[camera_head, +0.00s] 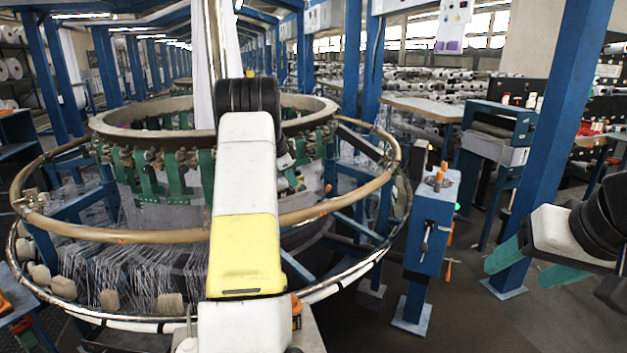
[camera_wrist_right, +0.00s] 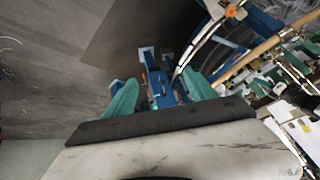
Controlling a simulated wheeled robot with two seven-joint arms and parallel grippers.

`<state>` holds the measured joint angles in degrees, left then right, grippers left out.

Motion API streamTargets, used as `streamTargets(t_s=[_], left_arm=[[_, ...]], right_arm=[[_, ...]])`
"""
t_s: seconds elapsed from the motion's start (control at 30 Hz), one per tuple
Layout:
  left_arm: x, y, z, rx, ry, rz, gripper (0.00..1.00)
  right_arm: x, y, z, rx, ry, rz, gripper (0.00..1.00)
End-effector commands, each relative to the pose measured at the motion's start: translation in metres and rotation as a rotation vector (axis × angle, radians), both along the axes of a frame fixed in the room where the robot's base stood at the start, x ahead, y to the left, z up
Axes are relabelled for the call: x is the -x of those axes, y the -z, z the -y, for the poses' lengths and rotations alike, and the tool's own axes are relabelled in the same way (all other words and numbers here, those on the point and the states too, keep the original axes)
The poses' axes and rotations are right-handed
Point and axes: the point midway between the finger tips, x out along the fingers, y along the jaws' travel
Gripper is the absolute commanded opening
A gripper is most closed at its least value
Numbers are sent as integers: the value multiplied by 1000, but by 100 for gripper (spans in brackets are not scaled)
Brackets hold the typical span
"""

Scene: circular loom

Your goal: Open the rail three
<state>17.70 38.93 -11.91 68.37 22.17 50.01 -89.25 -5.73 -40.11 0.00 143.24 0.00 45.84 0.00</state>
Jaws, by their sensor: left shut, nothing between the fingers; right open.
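The circular loom fills the left half of the head view. It has a thick upper ring (camera_head: 112,122), a tan middle rail (camera_head: 110,234) and a thin metallic lower rail (camera_head: 345,283). No label shows which is rail three. My left arm (camera_head: 245,180) rises in front of the loom and covers part of the rails. Its fingers are hidden behind the arm. My right gripper (camera_head: 533,264) is at the right, well apart from the loom, with teal fingers spread and empty. In the right wrist view its fingers (camera_wrist_right: 158,97) are apart, and the tan rail (camera_wrist_right: 250,58) crosses the upper right.
A blue control post (camera_head: 430,225) with knobs stands right of the loom, between it and my right gripper. It also shows beyond the fingers in the right wrist view (camera_wrist_right: 160,85). A blue column (camera_head: 550,130) stands behind the right gripper. Dark floor (camera_head: 470,315) is clear at lower right.

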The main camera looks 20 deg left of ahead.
Motion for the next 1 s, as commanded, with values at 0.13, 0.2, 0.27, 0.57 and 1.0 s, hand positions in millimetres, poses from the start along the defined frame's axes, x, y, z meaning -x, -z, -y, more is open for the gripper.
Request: streamTargets(t_s=[0.13, 0.2, 0.27, 0.57, 1.0], left_arm=[[0, 0, 0, 0, 0, 0, 0], [0, 0, 0, 0, 0, 0, 0], [0, 0, 0, 0, 0, 0, 0], [0, 0, 0, 0, 0, 0, 0], [0, 0, 0, 0, 0, 0, 0]], right_arm=[[0, 0, 0, 0, 0, 0, 65], [0, 0, 0, 0, 0, 0, 65], [0, 0, 0, 0, 0, 0, 65], [0, 0, 0, -1, 0, -1, 53], [-55, 5, -73, -211, 20, -206, 0]])
